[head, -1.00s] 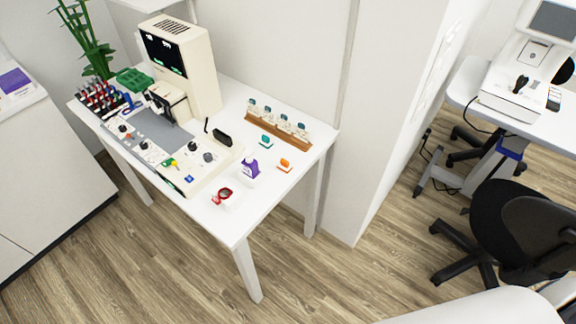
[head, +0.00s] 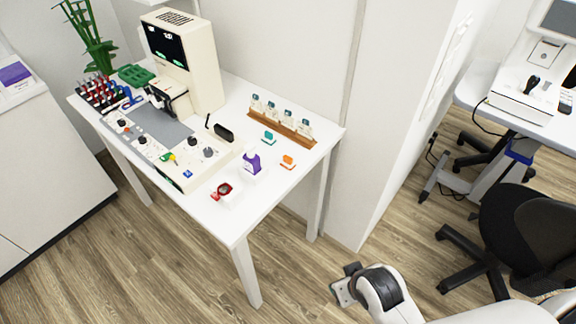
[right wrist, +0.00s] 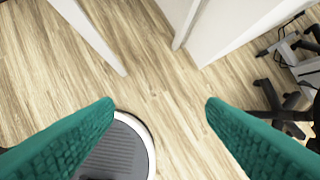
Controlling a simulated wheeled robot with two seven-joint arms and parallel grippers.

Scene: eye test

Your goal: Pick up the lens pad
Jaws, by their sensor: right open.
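I cannot tell for sure which is the lens pad. In the head view my right arm is at the bottom, in front of the table and well apart from these items. My left gripper is not in view.
A beige machine (head: 185,62) stands at the table's back, with a control panel (head: 190,172) in front. A wooden rack (head: 281,129) holds several pieces along the back right edge. A black chair (head: 520,235) and a second desk (head: 470,88) stand at right. The wood floor between is clear.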

